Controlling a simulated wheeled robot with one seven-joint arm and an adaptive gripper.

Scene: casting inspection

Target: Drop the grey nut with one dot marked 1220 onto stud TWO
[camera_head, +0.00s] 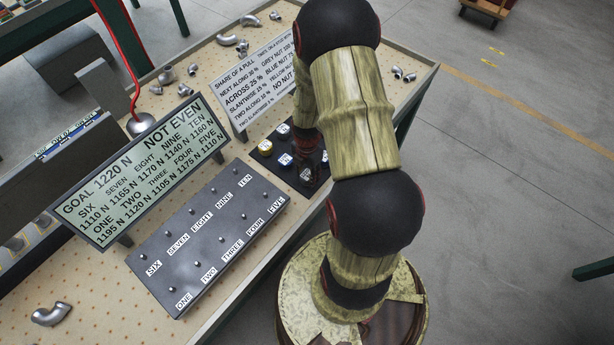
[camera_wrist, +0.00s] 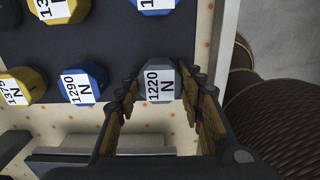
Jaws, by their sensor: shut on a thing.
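The grey nut (camera_wrist: 160,80), labelled 1220 N, sits between the fingers of my gripper (camera_wrist: 163,90) in the wrist view. My gripper is shut on it, at the dark nut tray; its dot is not readable. In the head view the gripper (camera_head: 308,160) is partly hidden by my arm.
Blue nut 1290 N (camera_wrist: 84,84) and yellow nuts (camera_wrist: 22,86) stand close left of the gripper on the tray. A display (camera_head: 140,175) reading GOAL 1220 N, NOT EVEN stands behind the plate. A share-of-pull sign (camera_head: 258,82) stands behind the tray. Pipe elbows (camera_head: 50,314) lie around.

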